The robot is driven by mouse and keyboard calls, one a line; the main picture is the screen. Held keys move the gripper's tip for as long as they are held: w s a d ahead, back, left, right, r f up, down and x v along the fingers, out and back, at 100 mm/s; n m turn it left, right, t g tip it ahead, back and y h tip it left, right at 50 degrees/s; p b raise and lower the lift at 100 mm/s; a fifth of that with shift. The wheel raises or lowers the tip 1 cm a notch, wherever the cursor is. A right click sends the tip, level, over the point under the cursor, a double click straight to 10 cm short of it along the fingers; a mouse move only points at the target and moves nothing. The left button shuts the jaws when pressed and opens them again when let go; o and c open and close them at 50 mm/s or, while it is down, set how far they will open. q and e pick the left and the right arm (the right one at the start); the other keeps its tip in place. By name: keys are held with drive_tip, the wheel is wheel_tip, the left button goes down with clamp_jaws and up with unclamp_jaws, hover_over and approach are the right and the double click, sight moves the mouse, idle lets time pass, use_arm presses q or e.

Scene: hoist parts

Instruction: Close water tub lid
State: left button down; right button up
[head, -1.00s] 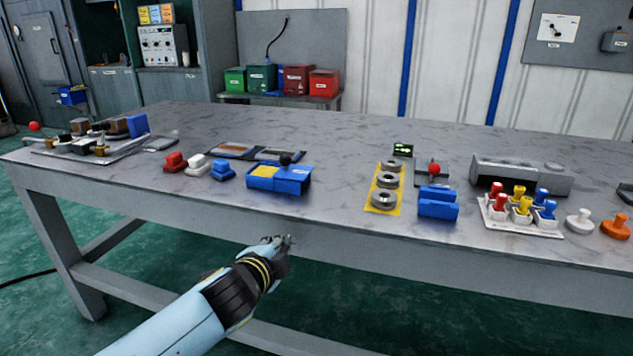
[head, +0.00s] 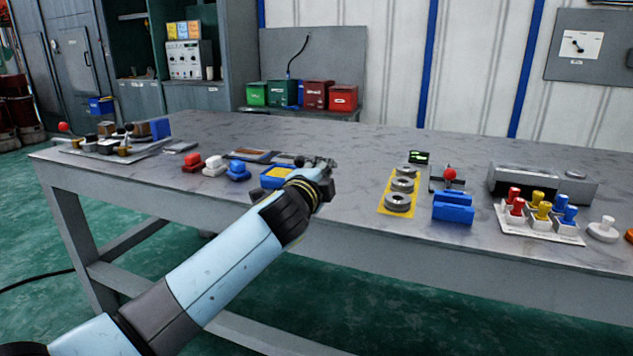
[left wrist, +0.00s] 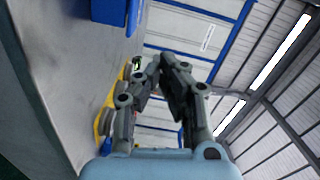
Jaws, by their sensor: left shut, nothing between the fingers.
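A small blue tub (head: 270,177) with a yellow patch on its top sits near the table's front edge in the head view. My left forearm and gripper hide its right part, so I cannot tell how its lid stands. A black knob (head: 299,160) shows just behind it. My left gripper (head: 327,166) is shut and empty, just right of the tub and above the front edge. In the left wrist view, the shut fingers (left wrist: 167,68) point away from the camera. A blue body (left wrist: 110,12) at the top there looks like the tub. My right gripper is out of view.
The table (head: 345,150) is bare behind the gripper. A yellow strip with grey rings (head: 397,202) lies to its right, with a blue block (head: 453,208) beyond. Red, white and blue pieces (head: 212,168) stand left of the tub.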

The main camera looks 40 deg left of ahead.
use_arm(q)
drive_tip(key=x, duration=0.3)
drive_tip(key=shift+w+a+f+b, duration=0.1)
drive_tip(key=shift+w+b, duration=0.2)
drive_tip(key=shift+w, duration=0.05)
drive_tip(key=a, duration=0.2)
drive_tip(key=shift+s+a+f, duration=0.25)
drive_tip(key=shift+a+f, duration=0.05)
drive_tip(key=shift+a, duration=0.6)
drive_tip(key=a, duration=0.2)
drive_tip(key=s+a, duration=0.1)
drive_tip(key=a, duration=0.1)
drive_tip(key=a+b, duration=0.1)
drive_tip(key=a, duration=0.2)
drive_tip(key=shift+s+f, duration=0.2)
drive_tip(key=shift+s, duration=0.15)
drive_tip(key=shift+s+a+r, duration=0.1)
drive_tip(key=shift+a, duration=0.2)
